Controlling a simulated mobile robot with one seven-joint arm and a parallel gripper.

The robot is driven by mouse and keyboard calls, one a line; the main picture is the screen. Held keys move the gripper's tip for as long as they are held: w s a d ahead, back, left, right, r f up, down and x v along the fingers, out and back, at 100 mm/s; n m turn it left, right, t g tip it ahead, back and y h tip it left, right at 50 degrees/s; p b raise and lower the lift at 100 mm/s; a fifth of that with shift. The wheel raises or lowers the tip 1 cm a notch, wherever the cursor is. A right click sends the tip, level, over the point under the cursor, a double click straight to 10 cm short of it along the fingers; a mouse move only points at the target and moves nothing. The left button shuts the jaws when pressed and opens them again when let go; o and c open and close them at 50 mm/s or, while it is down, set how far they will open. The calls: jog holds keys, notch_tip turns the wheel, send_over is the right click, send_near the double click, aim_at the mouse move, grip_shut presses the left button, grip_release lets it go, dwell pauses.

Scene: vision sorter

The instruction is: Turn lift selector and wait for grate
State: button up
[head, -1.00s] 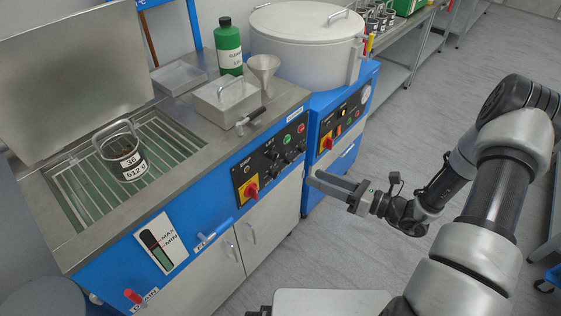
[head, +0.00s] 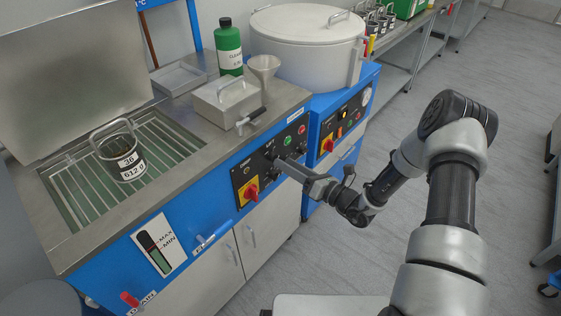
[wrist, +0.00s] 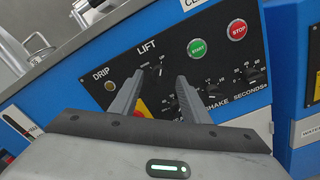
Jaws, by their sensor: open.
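The lift selector (wrist: 157,70) is a small dark knob under the LIFT label on the black control panel (wrist: 215,65) in the wrist view. My gripper (wrist: 161,80) is open, with its two fingers pointing at the panel and the knob showing between their tips. I cannot tell whether a finger touches it. In the head view my gripper (head: 281,164) is at the panel and hides part of it. The grate (head: 73,187) lies in the open tank at the left, and a basket (head: 121,154) labelled 36 and 612 g stands on it.
A red-and-yellow switch (head: 251,191) is on the panel's left. Green START (wrist: 198,47) and red STOP (wrist: 237,32) buttons are near the knob. A grey box (head: 226,100), a green bottle (head: 228,48) and a funnel (head: 263,70) stand on the worktop.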

jog(key=x, duration=0.3)
jog(key=shift+w+a, duration=0.15)
jog(key=c, duration=1)
